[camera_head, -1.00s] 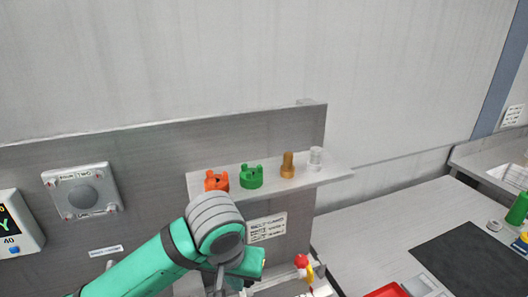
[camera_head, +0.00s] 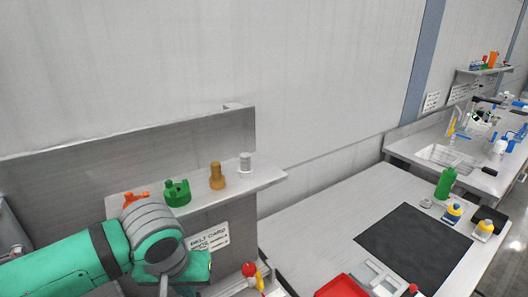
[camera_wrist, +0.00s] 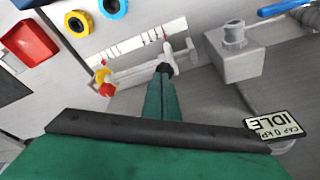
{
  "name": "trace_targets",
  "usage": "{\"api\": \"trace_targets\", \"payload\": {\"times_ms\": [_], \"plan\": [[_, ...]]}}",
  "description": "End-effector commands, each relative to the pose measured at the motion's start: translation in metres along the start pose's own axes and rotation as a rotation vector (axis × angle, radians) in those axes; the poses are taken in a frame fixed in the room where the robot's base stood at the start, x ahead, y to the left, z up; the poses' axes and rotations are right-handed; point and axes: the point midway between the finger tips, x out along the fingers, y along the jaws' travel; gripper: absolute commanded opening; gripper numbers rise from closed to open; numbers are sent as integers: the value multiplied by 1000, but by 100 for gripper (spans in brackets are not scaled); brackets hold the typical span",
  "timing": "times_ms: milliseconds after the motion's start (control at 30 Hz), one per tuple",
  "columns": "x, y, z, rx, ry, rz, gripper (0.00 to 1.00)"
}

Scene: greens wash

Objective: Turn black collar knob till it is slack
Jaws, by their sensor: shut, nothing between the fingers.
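I cannot pick out the black collar knob for certain in either view. In the wrist view my gripper (camera_wrist: 162,82) shows as green fingers together, with a small dark shape at their tip. I cannot tell whether that dark shape is part of the fingers or a thing behind them. The fingers hold nothing. They point toward a white bar fixture (camera_wrist: 140,72) with a red ball and a yellow piece at its left end. In the head view my arm is at the lower left, and its fingers are not clearly visible.
A shelf (camera_head: 262,178) carries an orange part, a green part (camera_head: 177,193), a brass part (camera_head: 217,176) and a white part. A grey block with a round post (camera_wrist: 233,62) and an IDLE display (camera_wrist: 272,126) stand right of the fingers. A black mat (camera_head: 415,245) lies on the bench.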

Motion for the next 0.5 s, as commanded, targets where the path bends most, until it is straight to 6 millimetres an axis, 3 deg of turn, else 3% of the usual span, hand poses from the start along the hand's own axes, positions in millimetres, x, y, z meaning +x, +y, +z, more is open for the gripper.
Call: {"api": "trace_targets", "payload": {"times_ms": [267,500], "plan": [[14,-5,5,-10,-3,-2,0],[41,-6,13,-10,-3,-4,0]]}}
